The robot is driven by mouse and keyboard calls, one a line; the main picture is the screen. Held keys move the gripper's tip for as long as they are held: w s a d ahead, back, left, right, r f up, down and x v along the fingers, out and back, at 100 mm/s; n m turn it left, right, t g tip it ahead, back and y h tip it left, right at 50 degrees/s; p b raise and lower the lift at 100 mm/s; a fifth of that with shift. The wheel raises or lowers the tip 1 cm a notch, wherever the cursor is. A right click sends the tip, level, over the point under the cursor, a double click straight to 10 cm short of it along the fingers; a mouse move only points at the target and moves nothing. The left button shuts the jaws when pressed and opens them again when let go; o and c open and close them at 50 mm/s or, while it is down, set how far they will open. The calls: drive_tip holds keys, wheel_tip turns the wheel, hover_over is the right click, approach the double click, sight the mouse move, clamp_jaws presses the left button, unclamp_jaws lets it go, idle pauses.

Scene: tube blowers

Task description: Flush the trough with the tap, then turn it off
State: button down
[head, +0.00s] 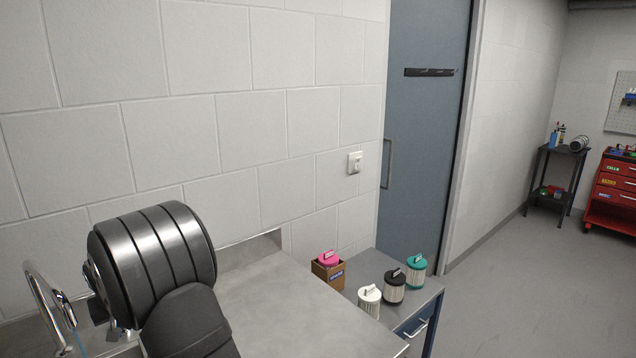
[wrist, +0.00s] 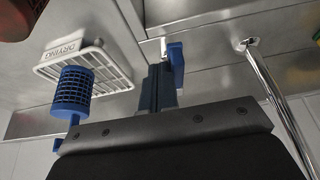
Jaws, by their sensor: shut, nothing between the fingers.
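My gripper (wrist: 158,82) shows in the wrist view as narrow dark-blue fingers beyond a dark body; it is shut and empty. Its tip is close to a lighter blue upright piece (wrist: 176,64) with a white part beside it; I cannot tell whether they touch, or whether this is the tap's handle. A chrome pipe (wrist: 278,92) rises from a round flange on the steel surface, to the right of the fingers. A curved chrome tube (head: 34,290) shows at the left edge of the head view, partly behind my arm. The trough's inside and any water cannot be made out.
A white wire rack (wrist: 62,60) marked DRYING and a blue slotted cylinder (wrist: 73,90) lie left of my gripper. The steel bench (head: 290,320) is bare. Several capped filters, including a black one (head: 392,288), stand on a side cabinet. A block wall (head: 240,150) is behind.

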drive_tip(key=shift+s+a, duration=0.7)
drive_tip(key=shift+s, duration=0.05)
drive_tip(key=r, duration=0.4)
drive_tip(key=shift+w+d+r, duration=0.25)
drive_tip(key=shift+w+d, duration=0.05)
drive_tip(key=shift+w, duration=0.05)
